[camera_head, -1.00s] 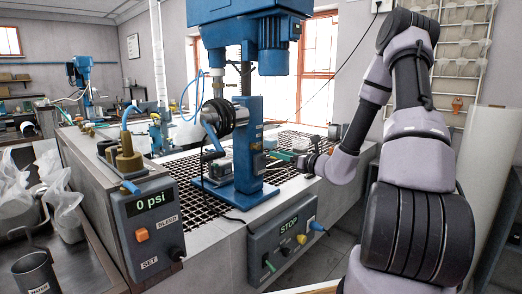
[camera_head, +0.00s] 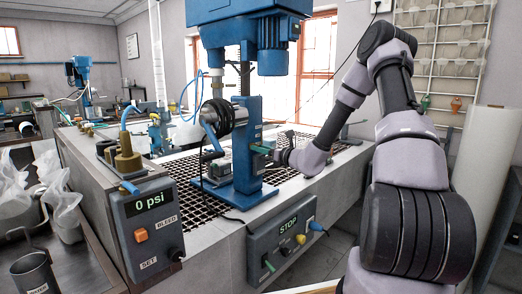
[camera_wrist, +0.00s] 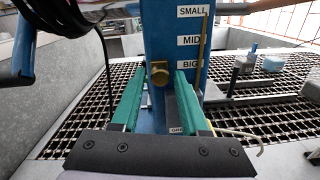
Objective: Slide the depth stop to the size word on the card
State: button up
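The depth stop's brass knob (camera_wrist: 159,73) stands out from the blue column (camera_wrist: 172,35) in the wrist view. The column carries stacked labels: SMALL (camera_wrist: 192,12), MID (camera_wrist: 191,40) and BIG (camera_wrist: 190,65). The knob is about level with BIG. My gripper (camera_wrist: 157,84) has green fingers, spread open, one on each side of the knob with gaps showing; how far they reach over it I cannot tell. In the head view my gripper (camera_head: 266,150) is close to the right side of the blue column (camera_head: 247,140). I cannot make out a card with a size word.
A black grating (camera_wrist: 70,95) surrounds the column's foot. A black cable (camera_wrist: 106,60) hangs left of the knob. A small blue-topped container (camera_wrist: 272,63) stands at the right. In the head view, a control box (camera_head: 285,240) marked STOP and a 0 psi box (camera_head: 150,225) front the bench.

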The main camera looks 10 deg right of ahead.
grip_shut()
dwell(1.2)
